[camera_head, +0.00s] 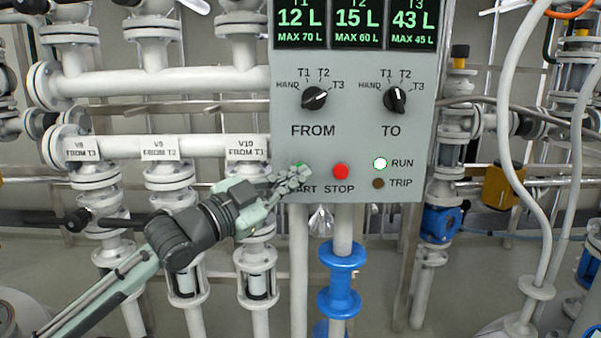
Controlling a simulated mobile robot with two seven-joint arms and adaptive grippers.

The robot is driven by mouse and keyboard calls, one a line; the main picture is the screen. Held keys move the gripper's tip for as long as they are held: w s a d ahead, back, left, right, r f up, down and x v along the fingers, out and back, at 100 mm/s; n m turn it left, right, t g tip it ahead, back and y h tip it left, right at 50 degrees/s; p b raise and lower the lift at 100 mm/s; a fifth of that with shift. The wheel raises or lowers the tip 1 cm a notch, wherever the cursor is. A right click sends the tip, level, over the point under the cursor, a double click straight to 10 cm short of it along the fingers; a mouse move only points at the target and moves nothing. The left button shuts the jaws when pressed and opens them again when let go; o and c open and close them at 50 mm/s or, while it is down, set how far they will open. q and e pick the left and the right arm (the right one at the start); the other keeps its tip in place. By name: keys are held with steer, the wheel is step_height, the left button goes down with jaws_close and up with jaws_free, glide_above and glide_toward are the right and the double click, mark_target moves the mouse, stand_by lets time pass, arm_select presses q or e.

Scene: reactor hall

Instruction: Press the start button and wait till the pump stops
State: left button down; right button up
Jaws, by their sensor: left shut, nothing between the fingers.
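A grey control panel (354,150) hangs in the middle of the head view. Its green start button (300,166) is mostly hidden behind the fingertips of my left gripper (293,178). The gripper is shut and empty, its tips at or touching the button; I cannot tell whether the button is pressed in. The red stop button (341,171) is just right of it. The RUN lamp (380,163) is lit white-green and the TRIP lamp (378,183) is dark. The displays (358,22) read T1 12 L, T2 15 L, T3 43 L. My right gripper is out of view.
The FROM knob (314,97) and the TO knob (397,99) sit above the buttons. White pipes with valves labelled V8, V9 and V10 stand left of the panel. A blue pipe fitting (342,280) is below it, and hoses hang at the right.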

arm_select(q)
steer(key=shift+s+p, duration=0.35)
steer(key=shift+s, duration=0.55)
steer(key=s+p, duration=0.1)
steer(key=s, duration=0.4)
stand_by(0.6)
